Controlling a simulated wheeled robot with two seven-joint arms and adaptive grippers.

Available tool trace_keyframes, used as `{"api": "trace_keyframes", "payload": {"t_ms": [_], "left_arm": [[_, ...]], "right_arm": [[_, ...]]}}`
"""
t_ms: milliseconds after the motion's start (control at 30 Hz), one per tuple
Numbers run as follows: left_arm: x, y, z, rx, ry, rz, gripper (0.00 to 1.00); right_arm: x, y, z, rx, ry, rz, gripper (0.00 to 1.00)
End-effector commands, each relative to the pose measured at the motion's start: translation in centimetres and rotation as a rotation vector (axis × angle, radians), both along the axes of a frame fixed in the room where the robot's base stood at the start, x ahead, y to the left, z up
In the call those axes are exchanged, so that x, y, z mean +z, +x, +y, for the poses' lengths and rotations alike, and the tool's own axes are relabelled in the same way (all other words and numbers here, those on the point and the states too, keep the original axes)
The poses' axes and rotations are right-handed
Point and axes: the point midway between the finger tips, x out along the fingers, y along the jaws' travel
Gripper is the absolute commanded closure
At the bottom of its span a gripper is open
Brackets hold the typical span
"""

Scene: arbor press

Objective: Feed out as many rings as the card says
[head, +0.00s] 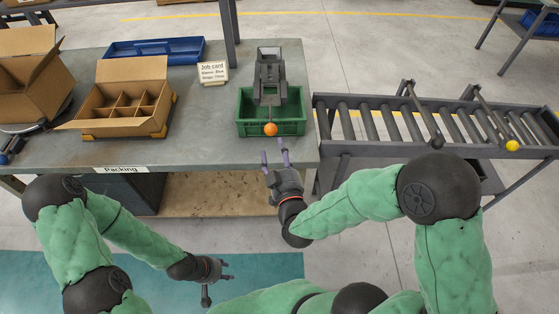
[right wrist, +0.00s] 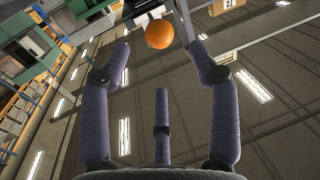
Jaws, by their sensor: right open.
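A dark grey dispenser (head: 270,78) stands at the right end of the workbench, above a green crate (head: 289,128). An orange ball knob (head: 270,129) shows at its front, low over the crate. The job card (head: 212,72) stands left of the dispenser; its small print seems to read "Sleeve: Blue" and "Rings: Three". My right gripper (head: 274,154) is open and empty, just in front of the knob. In the right wrist view the orange knob (right wrist: 159,34) lies ahead, between the spread fingers and touching none. My left gripper (head: 228,270) looks open and empty, low in front of the bench. No loose ring is visible.
A divided cardboard box (head: 124,98), another open carton (head: 30,75) and a blue tray (head: 155,50) stand on the bench (head: 205,130). A roller conveyor (head: 372,122) with a yellow ball knob (head: 512,146) is on the right. The bench front between the divided box and crate is clear.

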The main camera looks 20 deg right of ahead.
Motion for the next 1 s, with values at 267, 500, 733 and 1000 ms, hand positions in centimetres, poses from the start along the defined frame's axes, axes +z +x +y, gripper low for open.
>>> {"api": "trace_keyframes", "payload": {"t_ms": [267,500,733,1000], "left_arm": [[0.0,0.0,0.0,0.0,0.0,0.0,0.6],[0.0,0.0,0.0,0.0,0.0,0.0,0.6],[0.0,0.0,0.0,0.0,0.0,0.0,0.6],[0.0,0.0,0.0,0.0,0.0,0.0,0.6]], "right_arm": [[0.0,-2.8,0.3,0.001,0.0,0.0,0.39],[0.0,-3.0,0.3,0.001,0.0,0.0,0.39],[0.0,-2.9,0.3,0.001,0.0,0.0,0.39],[0.0,-2.9,0.3,0.001,0.0,0.0,0.47]]}}
